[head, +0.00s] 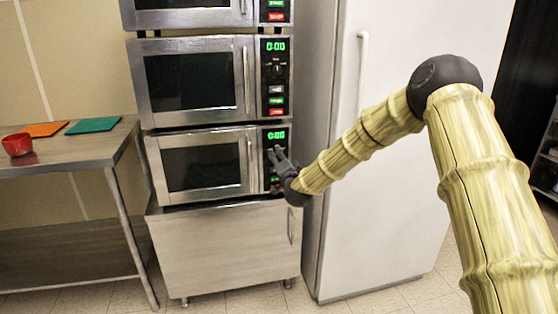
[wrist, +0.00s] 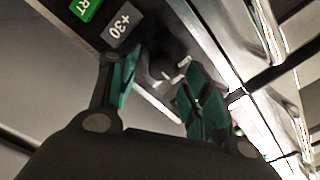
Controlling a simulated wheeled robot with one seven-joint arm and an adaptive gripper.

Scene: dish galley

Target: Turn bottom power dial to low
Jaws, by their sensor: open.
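The bottom microwave (head: 203,168) is a steel oven with a dark window and a green display (head: 276,135) at its right. Its dial is mostly hidden behind my gripper (head: 277,154) in the head view. In the wrist view a dark round dial (wrist: 166,66) shows between the two green-padded fingers of my gripper (wrist: 158,68). The fingers are open, one on each side of the dial; I cannot tell if they touch it. The dial's setting cannot be read. A grey +30 button (wrist: 122,24) and a green start button (wrist: 86,8) lie beside it.
A middle microwave (head: 195,80) with its own dial (head: 274,71) sits directly above. A white fridge (head: 395,170) stands close at the right. A steel table (head: 90,150) at the left holds a red bowl (head: 17,144) and two mats.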

